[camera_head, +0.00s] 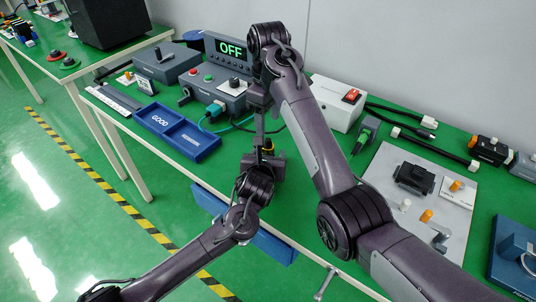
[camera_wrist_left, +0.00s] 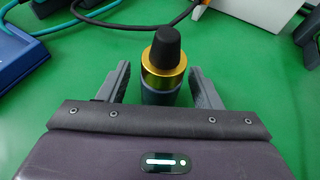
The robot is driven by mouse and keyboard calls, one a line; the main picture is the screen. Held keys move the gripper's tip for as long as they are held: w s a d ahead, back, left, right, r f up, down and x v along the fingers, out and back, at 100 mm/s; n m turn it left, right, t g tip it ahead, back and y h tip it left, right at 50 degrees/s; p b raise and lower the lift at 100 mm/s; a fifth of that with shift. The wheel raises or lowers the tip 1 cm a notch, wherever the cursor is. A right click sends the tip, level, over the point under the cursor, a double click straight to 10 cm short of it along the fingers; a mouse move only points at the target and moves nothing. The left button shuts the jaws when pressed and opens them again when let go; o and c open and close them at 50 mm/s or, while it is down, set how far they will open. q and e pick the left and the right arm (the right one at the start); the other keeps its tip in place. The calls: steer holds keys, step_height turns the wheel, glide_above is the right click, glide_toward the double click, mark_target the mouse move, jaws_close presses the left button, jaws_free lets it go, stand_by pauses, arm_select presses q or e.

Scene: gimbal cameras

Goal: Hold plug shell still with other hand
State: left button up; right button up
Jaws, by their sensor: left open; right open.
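An upright cylinder with a gold collar, black tapered tip and grey-blue lower body, seemingly the plug shell (camera_wrist_left: 165,78), stands between my left gripper's fingers in the left wrist view. My left gripper (camera_wrist_left: 160,92) is open, one finger on each side of its lower body. Whether either finger touches it is unclear. In the head view my left gripper (camera_head: 264,163) is at the table's front, and the shell's gold part (camera_head: 268,146) shows small there. My right gripper (camera_head: 261,122) hangs above the left one, pointing down. Its fingertips are hard to make out, and it does not show in the wrist view.
A blue tray (camera_head: 178,131) lies left of the grippers. A grey control box (camera_head: 213,86) and a display reading OFF (camera_head: 231,50) stand behind. A white box with a red switch (camera_head: 338,102), cables and a fixture plate (camera_head: 414,205) are on the right.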

arm_select(q)
steer(key=v, duration=0.7)
steer(key=shift+s+a+r+p, duration=0.1)
steer(key=shift+s+p, duration=0.15)
steer(key=shift+p, duration=0.1)
steer(key=shift+s, duration=0.1)
